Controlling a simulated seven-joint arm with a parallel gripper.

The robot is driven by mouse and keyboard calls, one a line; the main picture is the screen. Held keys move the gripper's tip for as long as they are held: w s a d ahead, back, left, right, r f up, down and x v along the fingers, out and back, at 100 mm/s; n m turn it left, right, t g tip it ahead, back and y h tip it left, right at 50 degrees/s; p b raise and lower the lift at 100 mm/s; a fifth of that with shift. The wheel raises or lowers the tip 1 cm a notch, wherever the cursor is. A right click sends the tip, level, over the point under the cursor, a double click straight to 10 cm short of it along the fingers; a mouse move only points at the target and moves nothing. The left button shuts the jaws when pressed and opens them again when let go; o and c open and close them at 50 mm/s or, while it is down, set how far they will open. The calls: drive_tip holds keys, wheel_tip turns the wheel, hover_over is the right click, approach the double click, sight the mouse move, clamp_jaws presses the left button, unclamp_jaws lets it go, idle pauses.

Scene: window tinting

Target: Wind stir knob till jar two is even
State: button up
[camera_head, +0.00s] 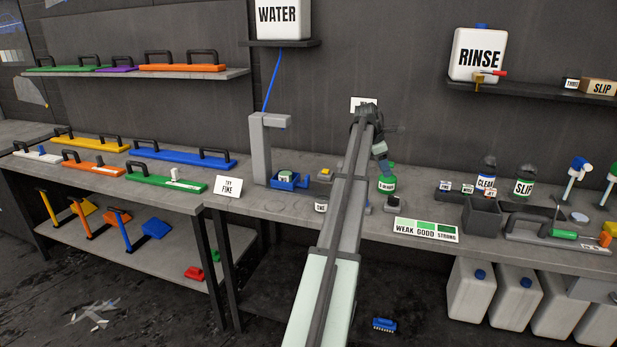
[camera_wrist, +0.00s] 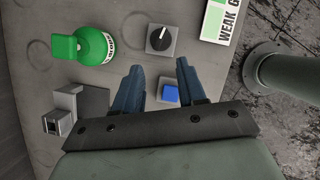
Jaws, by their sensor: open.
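The stir knob is most likely the black dial (camera_wrist: 160,38) with a white pointer line on a grey block in the wrist view. My gripper (camera_wrist: 157,78) is open and empty over the bench, its two blue fingers apart. The knob lies beyond the fingertips, with no contact visible. A blue button (camera_wrist: 170,90) on a grey block shows between the fingers. In the head view my gripper (camera_head: 380,152) is partly hidden by my arm, above a green bottle (camera_head: 387,184). I cannot tell which container is jar two; a small labelled jar (camera_head: 286,175) sits at a blue tray.
The green bottle (camera_wrist: 97,47) stands left of the knob in the wrist view. A small grey device (camera_wrist: 62,120) sits at lower left. The WEAK GOOD STRONG card (camera_head: 426,230) lies at the bench's front edge. A white-labelled item (camera_head: 321,206) is left of my arm.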

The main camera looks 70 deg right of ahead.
drive_tip(key=w+a+f+n+t+h, duration=0.1)
drive_tip(key=w+n, duration=0.1)
drive_tip(key=w, duration=0.6)
drive_tip(key=w+a+f+n+t+h, duration=0.1)
drive_tip(key=w+a+f+n, duration=0.1)
drive_tip(key=w, duration=0.7)
drive_tip(key=w+a+f+n+t+h, duration=0.1)
drive_tip(key=w+a+f+n+t, duration=0.1)
drive_tip(key=w, duration=0.7)
drive_tip(key=shift+f, duration=0.15)
wheel_tip(320, 180, up, 7)
drive_tip(key=m+y, duration=0.5)
drive_tip(key=m, duration=0.8)
hover_over(394, 200)
drive_tip(key=f, duration=1.2)
drive_tip(key=shift+w+d+f, duration=0.1)
drive_tip(key=shift+d+f, duration=0.25)
drive_tip(key=shift+d, duration=0.05)
